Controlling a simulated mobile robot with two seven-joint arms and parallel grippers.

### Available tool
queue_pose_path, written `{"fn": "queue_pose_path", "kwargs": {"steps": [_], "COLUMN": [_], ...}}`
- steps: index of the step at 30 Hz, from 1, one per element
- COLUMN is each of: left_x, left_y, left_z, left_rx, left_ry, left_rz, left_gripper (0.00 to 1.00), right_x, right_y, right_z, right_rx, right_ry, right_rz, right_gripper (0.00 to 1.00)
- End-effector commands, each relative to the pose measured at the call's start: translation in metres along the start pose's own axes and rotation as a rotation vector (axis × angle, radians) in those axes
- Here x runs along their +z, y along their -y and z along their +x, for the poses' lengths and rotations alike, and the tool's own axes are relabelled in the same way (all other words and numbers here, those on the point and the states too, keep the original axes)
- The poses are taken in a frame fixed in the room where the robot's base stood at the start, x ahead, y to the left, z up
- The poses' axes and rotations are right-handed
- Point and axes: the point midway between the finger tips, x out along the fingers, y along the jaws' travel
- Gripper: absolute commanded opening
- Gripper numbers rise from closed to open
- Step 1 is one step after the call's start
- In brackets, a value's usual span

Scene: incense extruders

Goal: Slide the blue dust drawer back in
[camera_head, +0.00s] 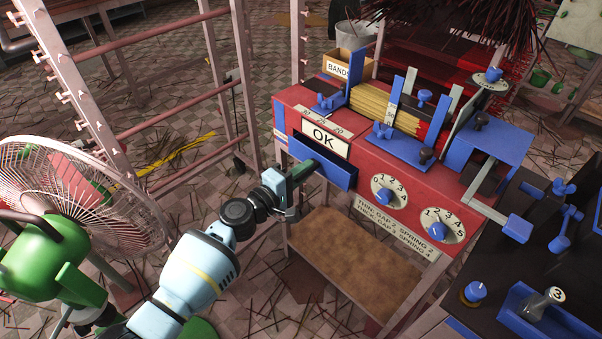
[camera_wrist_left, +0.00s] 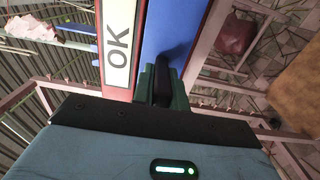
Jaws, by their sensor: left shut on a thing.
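The blue dust drawer (camera_head: 341,176) sits in the front of the red machine (camera_head: 365,158), below the OK label (camera_head: 323,137). Its blue front also shows in the left wrist view (camera_wrist_left: 172,28), beside the OK label (camera_wrist_left: 118,42). My left gripper (camera_head: 301,171) reaches the left part of the drawer front. In the left wrist view, its green fingers (camera_wrist_left: 162,86) are shut on the drawer's dark handle, which they partly hide. The drawer front seems to stand out from the red panel; how far is hard to tell. My right gripper is not in view.
Two dials (camera_head: 389,191) sit right of the drawer on the machine front. A brown shelf board (camera_head: 355,262) lies below. A green fan (camera_head: 70,225) stands at the left, close to my left arm. A dark bench (camera_head: 500,262) is at the right.

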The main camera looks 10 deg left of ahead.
Motion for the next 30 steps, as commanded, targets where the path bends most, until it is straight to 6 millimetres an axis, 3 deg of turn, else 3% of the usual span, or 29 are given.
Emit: {"fn": "queue_pose_path", "kwargs": {"steps": [25, 26, 30], "left_x": [0.0, 0.0, 0.0], "left_y": [-0.001, -0.001, -0.002], "left_z": [0.022, 0.023, 0.022], "left_rx": [0.003, 0.002, 0.002], "left_ry": [0.0, 0.0, 0.0], "left_rz": [-0.001, -0.001, 0.0], "left_gripper": [0.0, 0.16, 0.34], "right_x": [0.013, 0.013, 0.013], "right_y": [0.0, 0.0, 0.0], "right_z": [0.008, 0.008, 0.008], "right_rx": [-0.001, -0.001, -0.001], "right_ry": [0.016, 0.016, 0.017], "right_rz": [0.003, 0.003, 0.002], "right_gripper": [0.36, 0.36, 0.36]}}
